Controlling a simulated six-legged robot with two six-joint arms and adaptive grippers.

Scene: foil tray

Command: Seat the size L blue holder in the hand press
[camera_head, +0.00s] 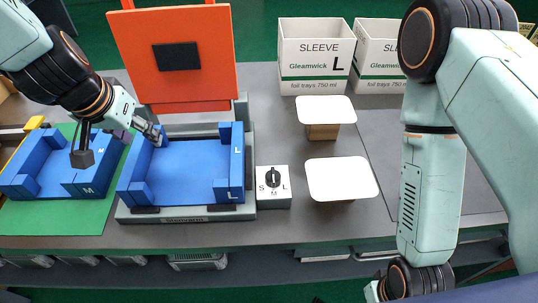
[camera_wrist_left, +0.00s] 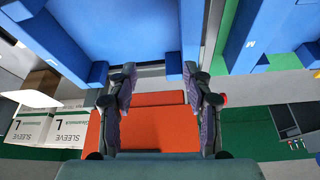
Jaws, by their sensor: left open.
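The size L blue holder (camera_head: 237,184) lies on the grey bed of the hand press (camera_head: 180,216), open side up and roughly square to it. I cannot tell whether it is fully down. The orange press lid (camera_head: 215,52) stands raised behind it. My left gripper (camera_head: 119,146) is open and empty at the holder's back left corner, one finger by that corner and the other over the M holder's side. In the left wrist view, the open fingers (camera_wrist_left: 158,82) flank a blue end of the L holder (camera_wrist_left: 120,25); contact is unclear. My right gripper is out of view.
A size M blue holder (camera_head: 88,191) lies on a green mat (camera_head: 60,220) at the left. A selector box (camera_head: 273,199) marked S, M, L stands right of the press. White lids (camera_head: 341,179) and sleeve boxes (camera_head: 316,50) are further right.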

